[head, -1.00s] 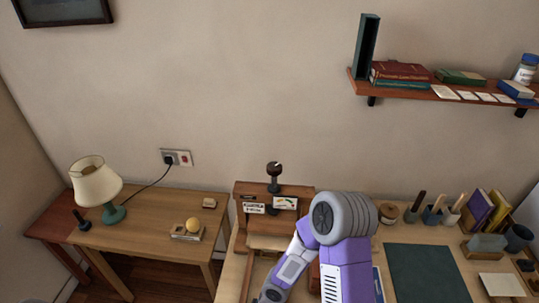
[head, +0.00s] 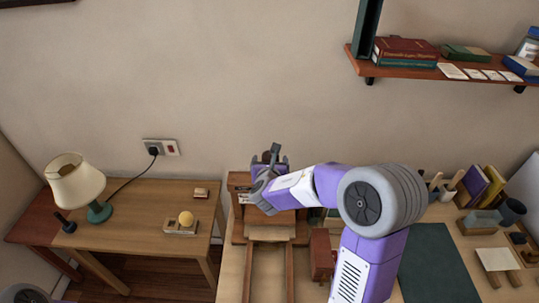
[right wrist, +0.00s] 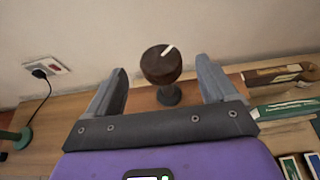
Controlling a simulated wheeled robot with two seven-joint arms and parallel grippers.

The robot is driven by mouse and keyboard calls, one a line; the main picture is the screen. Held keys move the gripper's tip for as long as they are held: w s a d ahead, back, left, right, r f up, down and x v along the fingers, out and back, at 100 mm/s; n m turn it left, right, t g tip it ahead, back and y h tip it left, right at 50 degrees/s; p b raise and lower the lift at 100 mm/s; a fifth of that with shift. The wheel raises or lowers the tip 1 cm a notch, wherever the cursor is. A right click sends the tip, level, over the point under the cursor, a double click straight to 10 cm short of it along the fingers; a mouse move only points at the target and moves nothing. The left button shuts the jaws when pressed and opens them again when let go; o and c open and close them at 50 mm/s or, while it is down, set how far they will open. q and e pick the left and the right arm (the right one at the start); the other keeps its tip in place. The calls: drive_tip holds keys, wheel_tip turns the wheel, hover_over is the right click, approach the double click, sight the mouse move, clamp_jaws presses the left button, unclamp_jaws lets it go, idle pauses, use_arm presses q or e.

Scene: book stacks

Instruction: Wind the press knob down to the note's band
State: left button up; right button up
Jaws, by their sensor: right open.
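The press (head: 238,181) is a brown wooden frame on the desk by the wall. Its dark round knob, with a white pointer line on top, stands on a short stem in the right wrist view (right wrist: 160,66). My right gripper (head: 269,160) is at the top of the press. Its jaws are open, one finger on each side of the knob in the picture, with a gap on both sides. The gripper and forearm hide most of the press front, including the note and its band. My left gripper is not in view.
A side table (head: 140,228) with a lamp (head: 76,182) stands at left. A small red-brown block (head: 322,255) is right of the press. A green mat (head: 435,268) and desk items lie further right. A wall shelf (head: 440,72) hangs above.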

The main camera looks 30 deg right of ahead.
sight(270, 157)
drive_tip(key=x, duration=0.5)
drive_tip(key=shift+w+d+f, duration=0.1)
drive_tip(key=shift+w+f, duration=0.05)
drive_tip(key=c, duration=1)
drive_tip(key=shift+m, duration=0.3)
